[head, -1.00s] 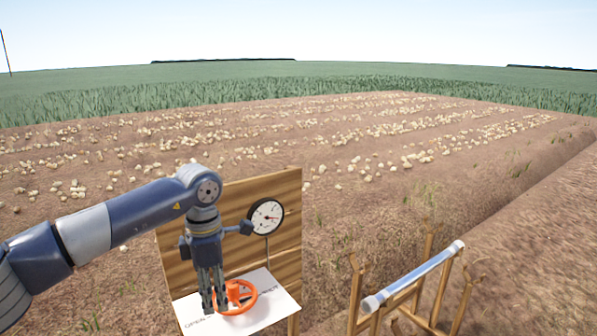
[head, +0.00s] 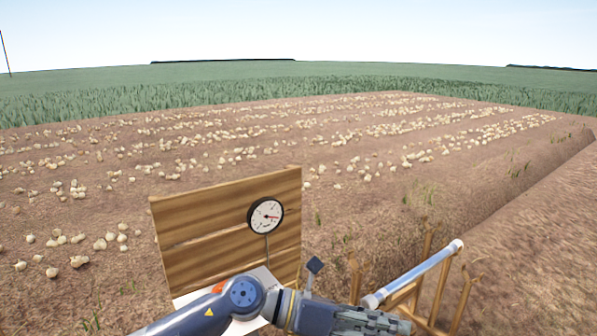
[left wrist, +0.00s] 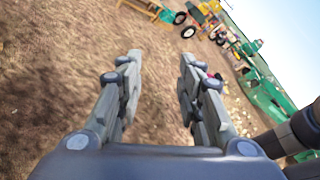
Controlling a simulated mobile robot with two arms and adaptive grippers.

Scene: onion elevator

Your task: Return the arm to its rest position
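My left arm reaches in from the bottom of the head view, with its gripper (head: 372,322) low and pointing right, in front of the wooden stand. In the left wrist view my left gripper (left wrist: 160,95) has its two fingers apart with only bare soil between them, so it is open and empty. The orange handwheel (head: 218,287) is mostly hidden behind my arm; only a small part shows. The gauge (head: 265,216) is on the wooden board (head: 200,222). My right gripper is not in view.
A clear tube (head: 420,272) lies across a wooden rack (head: 440,290) at the right, near my left gripper. Onions (head: 80,261) lie in rows on the soil. The left wrist view shows a tractor (left wrist: 200,15) and a green machine (left wrist: 265,95) farther off.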

